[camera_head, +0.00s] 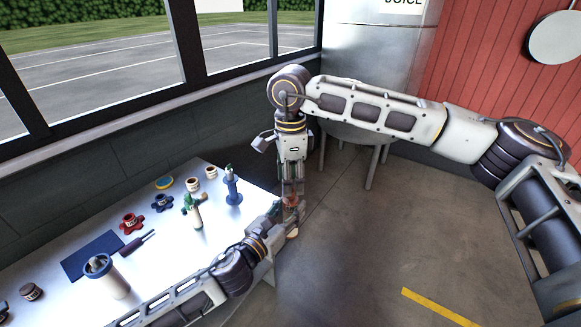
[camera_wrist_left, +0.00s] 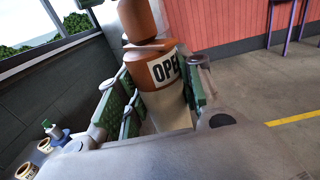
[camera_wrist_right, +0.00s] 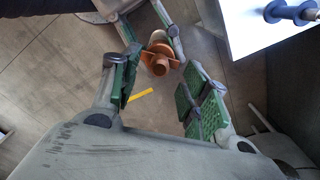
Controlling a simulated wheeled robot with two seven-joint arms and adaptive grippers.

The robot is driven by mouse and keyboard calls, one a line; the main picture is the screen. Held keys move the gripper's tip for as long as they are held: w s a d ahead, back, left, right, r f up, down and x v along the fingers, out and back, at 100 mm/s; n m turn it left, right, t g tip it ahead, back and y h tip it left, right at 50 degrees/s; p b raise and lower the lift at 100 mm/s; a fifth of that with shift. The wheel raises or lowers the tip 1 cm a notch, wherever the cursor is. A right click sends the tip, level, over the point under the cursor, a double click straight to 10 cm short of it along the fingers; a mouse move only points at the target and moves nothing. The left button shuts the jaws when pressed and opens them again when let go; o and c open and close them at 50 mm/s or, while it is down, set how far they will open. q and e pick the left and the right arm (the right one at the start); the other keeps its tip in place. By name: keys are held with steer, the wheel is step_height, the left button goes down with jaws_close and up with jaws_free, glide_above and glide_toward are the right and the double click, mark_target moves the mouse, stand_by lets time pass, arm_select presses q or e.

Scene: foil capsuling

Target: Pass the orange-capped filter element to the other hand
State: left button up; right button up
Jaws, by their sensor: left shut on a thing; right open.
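The orange-capped filter element (camera_head: 291,201) is off the near right corner of the table, in the air. My left gripper (camera_head: 284,222) is shut on it; in the left wrist view the pale body of the filter element (camera_wrist_left: 163,72) sits between the fingers, with a partly hidden "OPE" label and the orange cap above them. My right gripper (camera_head: 292,184) comes down from above and is open. In the right wrist view the orange cap (camera_wrist_right: 160,60) shows between and beyond the spread green pads (camera_wrist_right: 162,85). I cannot tell if they touch it.
A round stool (camera_head: 357,133) stands behind my right arm. The floor at right is clear.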

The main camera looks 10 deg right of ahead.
mark_target(289, 203)
steer(key=shift+f, duration=1.85)
jaws_close()
arm_select(q)
steer(key=o, duration=1.1)
steer(key=shift+o, duration=0.2)
steer(key=v, duration=1.2)
steer(key=shift+f, duration=0.1)
